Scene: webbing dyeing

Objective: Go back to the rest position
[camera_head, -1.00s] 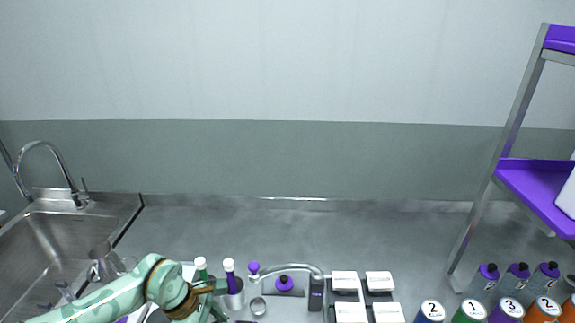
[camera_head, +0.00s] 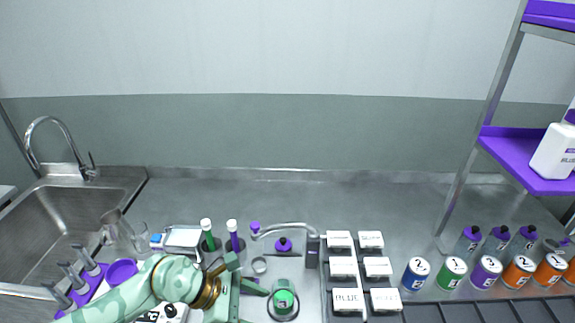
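My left arm comes in from the lower left, and my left gripper (camera_head: 232,288) is at the bottom centre-left. It is seen from above and behind, so I cannot tell whether its fingers are open or shut. It is beside a green-capped round item (camera_head: 283,299) on the counter. A green-and-white tube (camera_head: 208,238) and a purple-and-white tube (camera_head: 233,238) stand upright just beyond it. My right gripper is not in view.
A sink (camera_head: 75,215) is at the left. White labelled boxes (camera_head: 348,300) stand in two columns at centre-right. Numbered cans (camera_head: 453,272) and purple-capped bottles (camera_head: 498,238) line the right, below a purple shelf (camera_head: 500,150). The back counter is clear.

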